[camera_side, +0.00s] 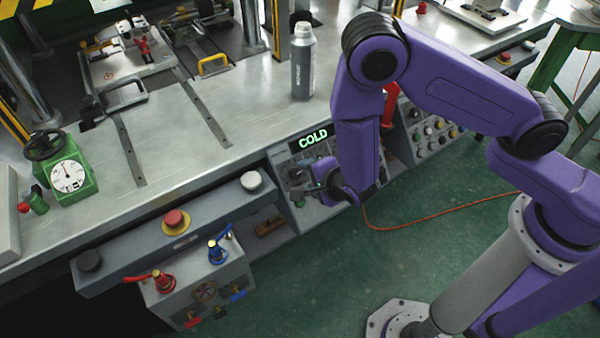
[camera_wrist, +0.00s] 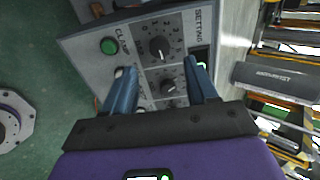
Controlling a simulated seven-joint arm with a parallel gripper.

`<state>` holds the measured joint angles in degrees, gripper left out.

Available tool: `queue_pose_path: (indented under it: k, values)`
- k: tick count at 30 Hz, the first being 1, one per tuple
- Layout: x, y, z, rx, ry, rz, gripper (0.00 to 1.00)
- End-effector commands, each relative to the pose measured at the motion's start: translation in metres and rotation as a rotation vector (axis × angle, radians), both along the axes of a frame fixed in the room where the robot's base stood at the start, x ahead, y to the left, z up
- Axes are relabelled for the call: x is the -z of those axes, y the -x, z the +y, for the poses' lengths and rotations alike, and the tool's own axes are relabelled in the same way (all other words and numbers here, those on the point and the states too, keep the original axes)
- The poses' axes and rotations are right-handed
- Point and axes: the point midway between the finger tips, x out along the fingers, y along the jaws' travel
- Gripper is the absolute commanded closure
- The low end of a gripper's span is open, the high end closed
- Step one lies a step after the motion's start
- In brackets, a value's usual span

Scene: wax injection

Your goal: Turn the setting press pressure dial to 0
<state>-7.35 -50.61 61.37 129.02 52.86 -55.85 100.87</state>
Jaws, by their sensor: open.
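The setting press panel (camera_wrist: 82,52) is a grey control box with "SETTING" and "CLAMP" lettering in the wrist view. It carries a black dial (camera_wrist: 158,47) with numbers around it and a second black dial (camera_wrist: 168,87) closer to my gripper. I cannot read which of them is the pressure dial. My gripper (camera_wrist: 158,68) is open, with its blue fingers apart on either side of the dial column and nothing visibly held. In the side view, my gripper (camera_side: 312,190) is at the panel front below the lit "COLD" display (camera_side: 313,138), and my arm hides part of the panel.
A green button (camera_wrist: 109,46) sits left of the dials. A grey bottle (camera_side: 303,62) stands on the bench above the panel. A control box with red and blue valves (camera_side: 200,280) is at lower left. A second button panel (camera_side: 430,128) is right of my forearm.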

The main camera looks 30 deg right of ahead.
Motion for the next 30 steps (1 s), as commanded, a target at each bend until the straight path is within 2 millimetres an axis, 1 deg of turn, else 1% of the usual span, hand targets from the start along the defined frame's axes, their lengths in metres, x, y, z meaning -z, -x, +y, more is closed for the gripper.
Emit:
queue_pose_path:
  k: [1, 6, 12, 16, 24, 25, 26, 27, 30]
  values:
    - [0.007, -0.008, -0.002, 0.004, 0.001, 0.001, 0.42]
    - [0.025, -0.03, -0.003, 0.003, 0.001, 0.001, 0.42]
    - [0.038, -0.045, -0.002, 0.0, 0.001, 0.001, 0.42]
    - [0.041, -0.049, -0.002, 0.0, 0.001, 0.001, 0.42]
    - [0.042, -0.05, -0.002, -0.001, 0.001, 0.001, 0.42]
    - [0.042, -0.05, -0.002, -0.001, 0.001, 0.001, 0.46]
    - [0.042, -0.05, -0.002, -0.001, 0.001, 0.001, 0.55]
    - [0.042, -0.05, -0.002, -0.001, 0.001, 0.001, 0.68]
    - [0.042, -0.05, -0.002, -0.001, 0.001, 0.001, 0.99]
